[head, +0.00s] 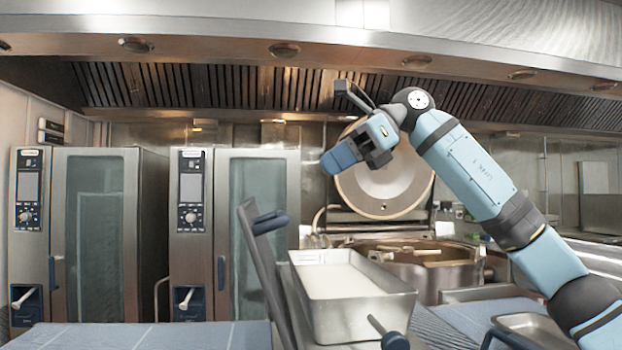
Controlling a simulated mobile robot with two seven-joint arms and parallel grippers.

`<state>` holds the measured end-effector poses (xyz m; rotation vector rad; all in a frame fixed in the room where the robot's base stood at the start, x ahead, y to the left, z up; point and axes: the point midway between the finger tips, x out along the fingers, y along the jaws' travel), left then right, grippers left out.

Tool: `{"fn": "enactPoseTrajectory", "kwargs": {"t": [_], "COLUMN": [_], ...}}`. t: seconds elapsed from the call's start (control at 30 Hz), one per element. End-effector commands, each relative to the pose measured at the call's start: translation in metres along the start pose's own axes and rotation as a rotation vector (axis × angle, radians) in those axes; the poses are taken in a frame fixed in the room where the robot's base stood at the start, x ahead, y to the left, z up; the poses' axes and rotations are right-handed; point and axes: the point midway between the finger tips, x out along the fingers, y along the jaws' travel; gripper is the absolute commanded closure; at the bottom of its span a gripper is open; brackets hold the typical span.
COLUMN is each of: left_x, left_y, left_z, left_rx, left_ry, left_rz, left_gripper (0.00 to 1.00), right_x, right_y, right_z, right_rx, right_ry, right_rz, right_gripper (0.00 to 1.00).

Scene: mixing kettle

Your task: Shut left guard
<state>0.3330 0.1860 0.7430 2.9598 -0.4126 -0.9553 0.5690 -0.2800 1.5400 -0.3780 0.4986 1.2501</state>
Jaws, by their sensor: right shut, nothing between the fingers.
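What looks like the left guard is a narrow grey metal panel (262,268) with a blue handle near its top. It stands tilted, its upper end leaning left, at the left side of a metal container. It looks raised, not lying flat. My right arm comes in from the right. My right gripper (342,157) is shut and empty, high above and to the right of the panel's top, apart from it. It is in front of the round kettle lid (398,190) and hides part of it. My left gripper is not in view.
A deep metal container (365,310) with white contents stands at centre front. Behind it is the open kettle (432,270). A blue-ended rod (388,330) sticks up at the front. Two ovens (105,235) stand at left. A vent hood (210,85) hangs above.

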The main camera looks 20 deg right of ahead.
Motion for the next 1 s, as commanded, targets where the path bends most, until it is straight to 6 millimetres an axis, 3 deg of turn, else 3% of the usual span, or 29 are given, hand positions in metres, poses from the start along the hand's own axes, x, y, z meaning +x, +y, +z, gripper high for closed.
{"fn": "enactPoseTrajectory", "kwargs": {"t": [0.3, 0.5, 0.7, 1.0], "left_x": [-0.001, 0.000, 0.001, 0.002], "left_y": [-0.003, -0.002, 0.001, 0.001], "left_z": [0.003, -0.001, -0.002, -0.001], "left_rx": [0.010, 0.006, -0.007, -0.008], "left_ry": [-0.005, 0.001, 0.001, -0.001], "left_rz": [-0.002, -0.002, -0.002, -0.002], "left_gripper": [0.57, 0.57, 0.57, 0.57], "right_x": [0.068, 0.103, 0.120, 0.124], "right_y": [0.001, 0.001, 0.000, 0.000], "right_z": [0.000, 0.005, 0.010, 0.010], "right_rx": [0.000, 0.000, 0.001, 0.002], "right_ry": [0.002, 0.001, 0.000, -0.001], "right_rz": [0.005, 0.004, 0.002, 0.002], "right_gripper": [1.00, 1.00, 1.00, 1.00]}}
